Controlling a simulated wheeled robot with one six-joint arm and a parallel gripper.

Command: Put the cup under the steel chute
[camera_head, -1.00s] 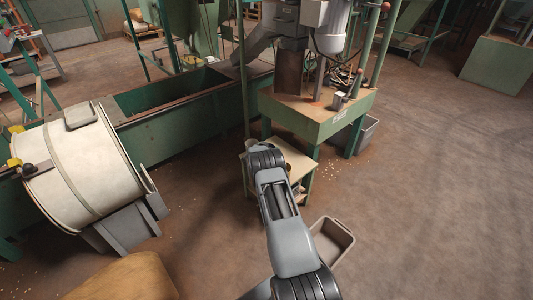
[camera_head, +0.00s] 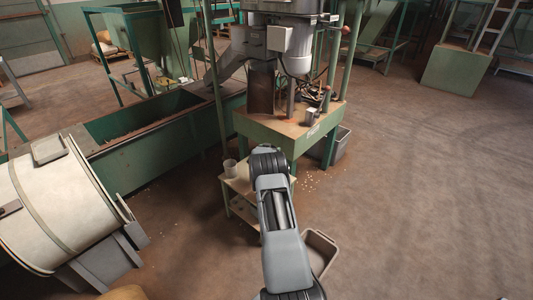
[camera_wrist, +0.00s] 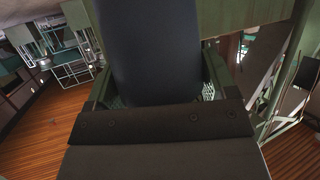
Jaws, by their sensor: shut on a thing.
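In the wrist view a dark, smooth, round-sided thing fills the upper middle; it looks like the cup (camera_wrist: 155,50). Its top runs out of the picture and its lower end is hidden behind the dark screwed bar of my gripper (camera_wrist: 160,108). My gripper is shut on it. In the head view my arm hides my gripper and what it holds. The grey sloping chute (camera_head: 230,68) comes off the left side of the machine, above the trough.
A pale cup-like container (camera_head: 230,167) stands on a small low table (camera_head: 241,186), left of my arm. The green machine stand (camera_head: 262,128) is behind. A long green trough (camera_head: 130,150) and white drum (camera_head: 62,205) are left, a grey bin (camera_head: 320,250) right. Open floor lies right.

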